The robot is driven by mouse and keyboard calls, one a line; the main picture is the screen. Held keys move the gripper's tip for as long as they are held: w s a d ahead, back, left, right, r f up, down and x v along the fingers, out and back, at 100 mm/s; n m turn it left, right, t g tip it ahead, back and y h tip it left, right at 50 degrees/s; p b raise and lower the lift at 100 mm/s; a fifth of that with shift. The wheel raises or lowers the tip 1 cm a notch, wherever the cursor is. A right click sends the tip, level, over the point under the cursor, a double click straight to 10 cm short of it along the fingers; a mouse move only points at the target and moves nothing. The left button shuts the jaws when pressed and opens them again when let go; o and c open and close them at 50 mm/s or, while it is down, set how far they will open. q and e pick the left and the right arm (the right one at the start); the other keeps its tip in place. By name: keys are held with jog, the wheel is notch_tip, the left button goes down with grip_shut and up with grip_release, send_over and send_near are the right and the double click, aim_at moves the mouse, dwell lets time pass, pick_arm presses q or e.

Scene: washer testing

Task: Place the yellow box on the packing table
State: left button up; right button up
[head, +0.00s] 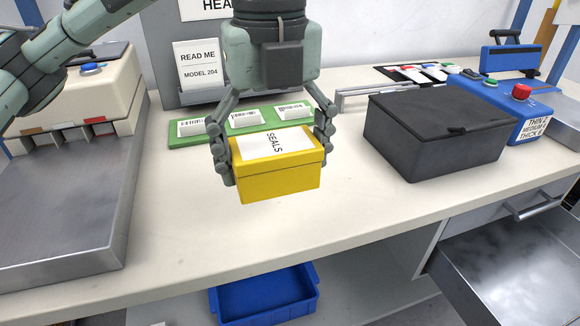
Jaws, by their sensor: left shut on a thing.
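The yellow box (279,187) has a white label reading SEALS on its lid. My left gripper (275,150) comes down from above and is shut on the yellow box, one finger on each side. The box is in front of the green tray over the cream worktop (200,235); I cannot tell whether its bottom touches the surface. No object in view is marked as the packing table. My right gripper is not in view.
A green tray (176,137) with white labelled items lies behind the box. A black lidded box (440,145) and a blue machine with a red button (521,91) stand right. A metal plate (65,215) is left. A blue bin (265,298) sits below; an open drawer (520,260) juts out lower right.

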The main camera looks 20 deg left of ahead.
pick_arm(q)
jog(key=w+f, duration=0.2)
jog(key=w, duration=0.1)
jog(key=w+f, duration=0.2)
jog(key=w, duration=0.2)
jog(key=w+f, duration=0.2)
jog(key=w, duration=0.1)
jog(key=shift+w+f, duration=0.15)
notch_tip(320, 180, down, 4)
jog(key=shift+w+r, duration=0.1)
jog(key=shift+r, duration=0.05)
jog(key=shift+f, duration=0.2)
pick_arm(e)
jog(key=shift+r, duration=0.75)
pick_arm(q)
jog(key=shift+f, duration=0.1)
jog(key=o, duration=1)
jog(key=shift+o, duration=0.8)
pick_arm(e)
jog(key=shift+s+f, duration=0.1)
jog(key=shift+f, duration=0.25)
